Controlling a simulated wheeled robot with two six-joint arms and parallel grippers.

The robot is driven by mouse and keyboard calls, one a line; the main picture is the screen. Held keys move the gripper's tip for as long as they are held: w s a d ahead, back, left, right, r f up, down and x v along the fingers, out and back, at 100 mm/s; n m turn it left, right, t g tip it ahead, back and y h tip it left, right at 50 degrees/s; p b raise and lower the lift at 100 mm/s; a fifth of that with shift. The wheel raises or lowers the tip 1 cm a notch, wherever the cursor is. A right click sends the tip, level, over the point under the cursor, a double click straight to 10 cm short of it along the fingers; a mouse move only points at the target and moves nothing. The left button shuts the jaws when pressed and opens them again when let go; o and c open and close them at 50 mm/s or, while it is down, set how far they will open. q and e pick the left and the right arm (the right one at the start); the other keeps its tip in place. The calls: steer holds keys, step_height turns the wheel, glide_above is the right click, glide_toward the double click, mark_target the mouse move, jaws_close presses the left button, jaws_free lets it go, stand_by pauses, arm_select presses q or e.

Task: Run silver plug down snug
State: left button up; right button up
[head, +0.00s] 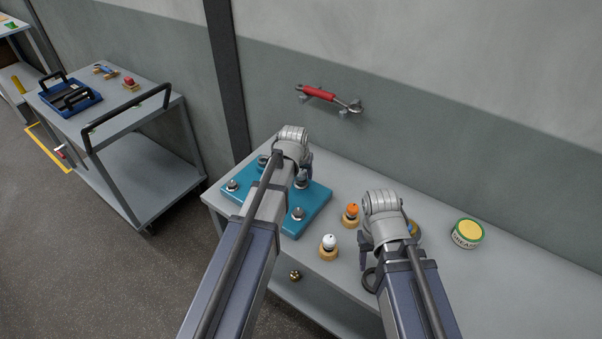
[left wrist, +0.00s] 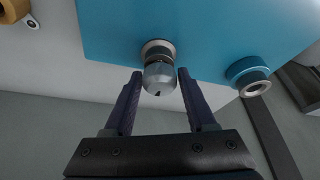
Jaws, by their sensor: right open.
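A teal block (head: 318,201) with several ringed sockets lies on the bench. In the left wrist view, a silver plug (left wrist: 159,80) with a dark band stands in a ringed socket of the block (left wrist: 200,30). My left gripper (left wrist: 160,78) has one finger on each side of the plug, with narrow gaps showing. In the head view, my left gripper (head: 300,166) is over the block's back right part, and my arm hides some of the block. My right gripper (head: 385,252) is open over the bench, right of the block; its contents are partly hidden.
A white-topped plug (head: 328,243) and an orange-topped plug (head: 351,212) stand in tan holders between the block and my right gripper. A grease tin (head: 467,233) is at right. A red-handled tool (head: 320,93) hangs on the wall. A cart (head: 150,120) stands left.

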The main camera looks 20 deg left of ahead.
arm_select(q)
jaws_close()
steer(key=m+h, duration=0.1)
steer(key=m, duration=0.2)
steer(key=m+h, duration=0.1)
steer(key=m, duration=0.2)
steer(key=shift+w+g, duration=0.1)
steer(key=shift+g, duration=0.2)
steer(key=m+g+h, duration=0.1)
steer(key=m, duration=0.2)
steer(key=shift+m+h, duration=0.3)
steer(key=shift+m, duration=0.1)
steer(key=shift+m+g+h, duration=0.3)
steer(key=shift+m, duration=0.8)
jaws_free()
steer(key=shift+o, duration=0.9)
